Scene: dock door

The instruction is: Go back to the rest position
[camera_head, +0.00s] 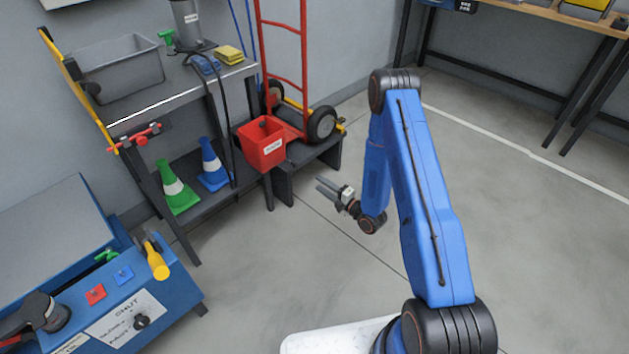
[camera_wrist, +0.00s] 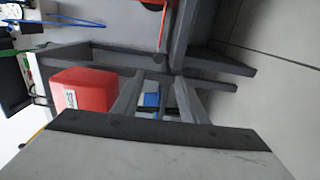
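My gripper (camera_head: 328,186) hangs in free air over the floor, to the right of and below the red bin in the head view. Its two grey fingers point left and are a little apart. In the wrist view the fingers (camera_wrist: 158,98) also stand apart. A small blue patch (camera_wrist: 152,100) shows between them; I cannot tell what it is, but nothing is seen clamped there. My blue arm is folded, its elbow high, above my white base.
The red bin (camera_head: 262,143) hangs beside the shelf and also shows in the wrist view (camera_wrist: 88,90). A red hand truck (camera_head: 281,55), a shelf with green (camera_head: 178,188) and blue (camera_head: 212,165) cones, and a blue control box (camera_head: 150,312) stand left. Floor on the right is clear.

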